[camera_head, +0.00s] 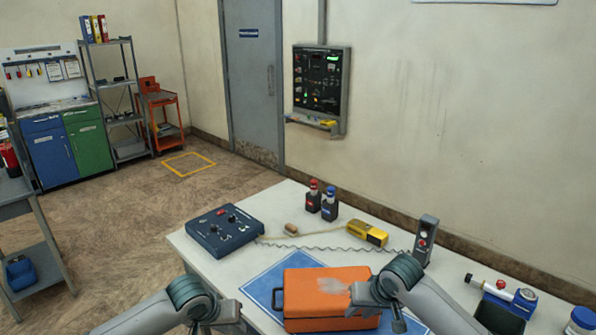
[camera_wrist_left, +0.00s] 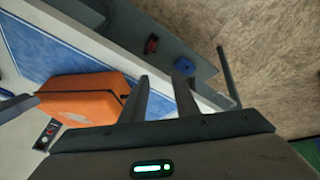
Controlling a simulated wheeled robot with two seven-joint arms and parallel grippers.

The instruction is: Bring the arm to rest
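My left gripper (camera_head: 228,314) is over the near left edge of the table, left of the orange case (camera_head: 325,292). In the left wrist view its two fingers (camera_wrist_left: 163,84) stand apart with nothing between them. The orange case also shows there (camera_wrist_left: 88,98), to the left of the fingers. My right gripper (camera_head: 362,298) is over or against the right part of the orange case. Its fingertips are too unclear to show whether they are open or shut.
The white table (camera_head: 225,272) holds a blue control box (camera_head: 222,232), two dark bottles (camera_head: 321,203), a yellow device (camera_head: 367,233) with a coiled cord, and an upright grey handset (camera_head: 426,238). A blue mat (camera_head: 262,290) lies under the case. A grey side table (camera_head: 35,245) stands left.

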